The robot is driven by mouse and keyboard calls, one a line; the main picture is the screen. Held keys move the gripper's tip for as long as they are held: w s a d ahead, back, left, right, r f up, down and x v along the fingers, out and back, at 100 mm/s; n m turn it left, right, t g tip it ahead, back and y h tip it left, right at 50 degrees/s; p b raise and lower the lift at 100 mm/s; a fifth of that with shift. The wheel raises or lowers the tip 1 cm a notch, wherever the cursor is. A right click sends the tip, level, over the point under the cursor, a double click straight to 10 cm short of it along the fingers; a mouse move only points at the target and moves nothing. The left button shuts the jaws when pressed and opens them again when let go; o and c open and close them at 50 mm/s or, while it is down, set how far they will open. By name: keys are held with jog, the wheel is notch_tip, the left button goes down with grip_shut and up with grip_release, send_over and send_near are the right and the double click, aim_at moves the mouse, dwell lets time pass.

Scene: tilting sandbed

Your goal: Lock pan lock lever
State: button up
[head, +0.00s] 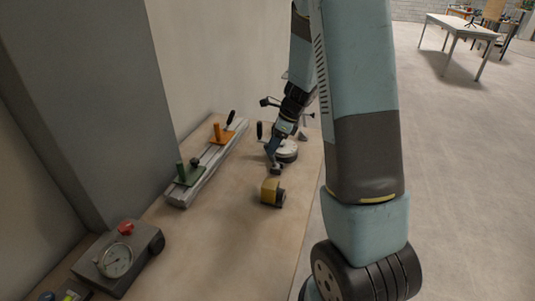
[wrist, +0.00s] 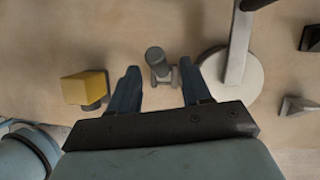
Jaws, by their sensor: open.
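My gripper (wrist: 160,68) is open, with its two dark blue fingers apart in the wrist view. A small grey fitting with a round-ended upright cylinder (wrist: 156,57) shows between and just beyond the fingertips; I cannot tell for sure whether it is the pan lock lever. No contact with it is clear. A pale round disc (wrist: 212,76) with a post across it lies just right of the right finger. In the head view my gripper (head: 273,156) is low over the bench beside the disc (head: 288,156), and partly hides what lies there.
A yellow block with a dark end (head: 270,191) sits nearby, left of my fingers in the wrist view (wrist: 84,88). A rail with orange and green clamps (head: 208,163) stands to the left. A gauge box (head: 116,260) is near front left. Bare bench lies between.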

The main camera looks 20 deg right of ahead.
aim_at(271, 157)
jog(key=shift+x, duration=2.15)
jog(key=shift+c, duration=0.5)
grip_shut()
